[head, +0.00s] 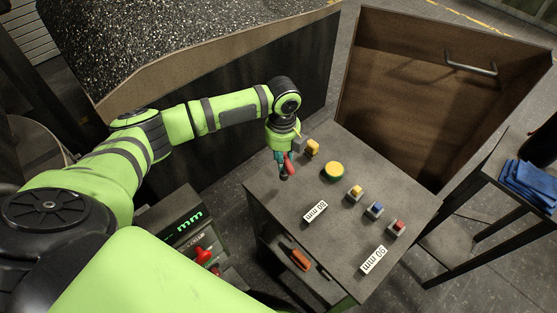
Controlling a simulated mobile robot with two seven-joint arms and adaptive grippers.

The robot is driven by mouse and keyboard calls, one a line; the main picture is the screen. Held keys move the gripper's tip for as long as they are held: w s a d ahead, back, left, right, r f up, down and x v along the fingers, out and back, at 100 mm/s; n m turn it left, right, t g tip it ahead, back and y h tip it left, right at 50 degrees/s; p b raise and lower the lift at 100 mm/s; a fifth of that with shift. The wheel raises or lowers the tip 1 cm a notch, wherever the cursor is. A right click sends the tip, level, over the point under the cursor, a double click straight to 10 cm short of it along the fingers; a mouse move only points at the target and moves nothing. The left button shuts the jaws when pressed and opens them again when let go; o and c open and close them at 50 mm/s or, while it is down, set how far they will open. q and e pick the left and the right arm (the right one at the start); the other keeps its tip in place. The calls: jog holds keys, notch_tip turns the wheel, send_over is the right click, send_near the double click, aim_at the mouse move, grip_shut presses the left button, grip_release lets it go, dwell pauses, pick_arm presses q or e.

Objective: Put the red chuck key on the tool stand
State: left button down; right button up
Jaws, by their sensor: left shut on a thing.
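My left gripper (282,158) is over the far left corner of the grey table (277,205), pointing down. It is shut on a small red thing (290,164), which looks like the red chuck key; the fingers hide much of it. A dark end shows just below the fingers, close to the tabletop; I cannot tell whether it touches. I cannot tell which piece is the tool stand. My right gripper is not in view.
A round yellow button (333,172) and yellow (355,193), blue (375,209) and red (397,227) topped blocks stand on the table, with two white mm labels (316,211). An orange-red thing (300,259) lies below the front edge. A wooden bin (395,120) stands behind.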

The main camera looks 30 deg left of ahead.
pick_arm(q)
jog(key=f, duration=0.1)
jog(key=a+f+p, duration=0.1)
jog(key=f, duration=0.3)
jog(key=shift+w+a+p, duration=0.2)
jog(key=shift+a+p, duration=0.05)
jog(key=shift+p, duration=0.05)
jog(key=c, duration=1)
grip_release()
notch_tip(320, 180, up, 12)
jog(key=b, duration=0.3)
jog(key=shift+s+f, duration=0.1)
